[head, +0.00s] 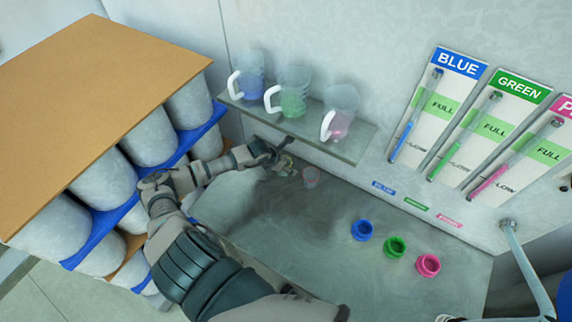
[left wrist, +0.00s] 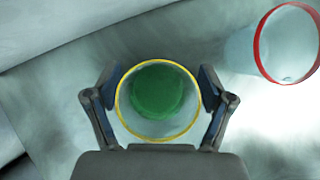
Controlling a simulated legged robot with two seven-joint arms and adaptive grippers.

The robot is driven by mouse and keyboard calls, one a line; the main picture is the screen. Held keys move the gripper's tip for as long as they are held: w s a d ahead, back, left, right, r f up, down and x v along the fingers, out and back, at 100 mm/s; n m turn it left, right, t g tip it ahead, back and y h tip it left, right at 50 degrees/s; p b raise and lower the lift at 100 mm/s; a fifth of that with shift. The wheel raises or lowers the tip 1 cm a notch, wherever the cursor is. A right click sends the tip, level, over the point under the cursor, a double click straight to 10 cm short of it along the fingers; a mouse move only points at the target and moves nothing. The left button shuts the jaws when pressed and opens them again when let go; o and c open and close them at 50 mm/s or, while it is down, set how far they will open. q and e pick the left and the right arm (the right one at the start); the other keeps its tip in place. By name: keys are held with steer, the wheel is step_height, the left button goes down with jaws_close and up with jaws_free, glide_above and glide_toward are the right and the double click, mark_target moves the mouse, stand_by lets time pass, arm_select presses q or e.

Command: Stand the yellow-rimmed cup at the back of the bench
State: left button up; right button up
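The yellow-rimmed cup (left wrist: 158,128) is clear, with green inside at its bottom, and I look down into it in the left wrist view. My left gripper (left wrist: 158,92) has a finger against each side of this cup, just below the rim. In the head view my left gripper (head: 281,158) is at the back left of the bench (head: 330,235), by the shelf's front edge, and mostly hides the cup (head: 288,168). I cannot tell whether the cup touches the bench. My right gripper is not in view.
A red-rimmed cup (head: 310,177) stands just right of my left gripper. A shelf (head: 300,127) with several handled jugs overhangs the back. The bench's front middle is clear.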

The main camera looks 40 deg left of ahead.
arm_select(q)
steer(key=shift+r, duration=0.15)
steer(key=v, duration=1.2)
steer(key=shift+d, duration=0.1)
